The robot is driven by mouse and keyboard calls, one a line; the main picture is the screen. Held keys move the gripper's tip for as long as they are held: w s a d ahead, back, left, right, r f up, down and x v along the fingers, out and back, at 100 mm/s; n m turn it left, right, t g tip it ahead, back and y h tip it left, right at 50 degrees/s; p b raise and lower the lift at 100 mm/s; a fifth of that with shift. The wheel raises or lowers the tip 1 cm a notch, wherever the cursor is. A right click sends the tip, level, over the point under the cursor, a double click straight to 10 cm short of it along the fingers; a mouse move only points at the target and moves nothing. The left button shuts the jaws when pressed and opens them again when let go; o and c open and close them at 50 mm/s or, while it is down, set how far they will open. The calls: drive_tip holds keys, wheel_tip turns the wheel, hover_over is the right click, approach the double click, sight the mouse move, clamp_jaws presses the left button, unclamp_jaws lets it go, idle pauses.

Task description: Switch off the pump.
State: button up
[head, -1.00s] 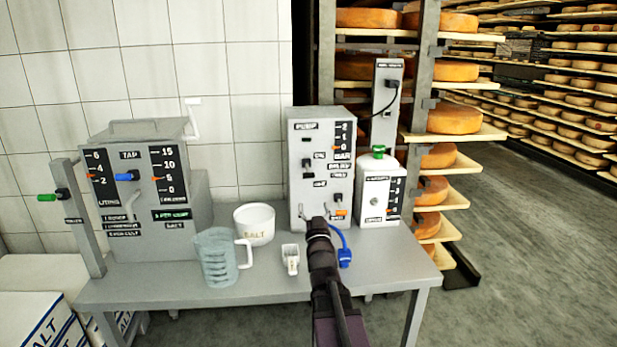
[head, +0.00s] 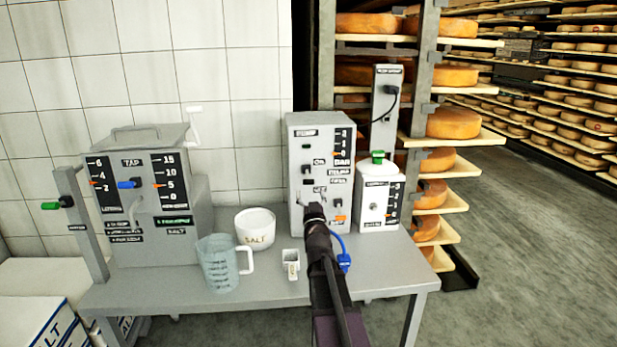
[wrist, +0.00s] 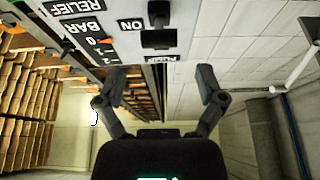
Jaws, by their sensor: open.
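The pump (head: 346,194) is a grey box at the back of the table, with a gauge and several labels on its front. A small dark switch (head: 306,170) sits on the left of that front, below a small dark green window (head: 306,147). In the wrist view, which is upside down, the switch (wrist: 158,14) shows at the top beside an ON label, with a dark window (wrist: 158,40) under it. My gripper (wrist: 158,82) is open and empty, its fingers apart. In the head view my gripper (head: 314,212) is before the pump's lower front, hiding part of it.
A clear jug (head: 218,265), a white salt tub (head: 255,228) and a small white scoop (head: 291,264) stand left of my arm. A tap unit (head: 150,220) is at left, a green-capped white canister (head: 378,200) at right. A blue-ended hose (head: 344,262) hangs beside my arm.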

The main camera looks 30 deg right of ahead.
sight(309, 182)
drive_tip(key=shift+p+x, duration=0.95)
drive_tip(key=shift+x, duration=2.15)
drive_tip(key=c, duration=1.2)
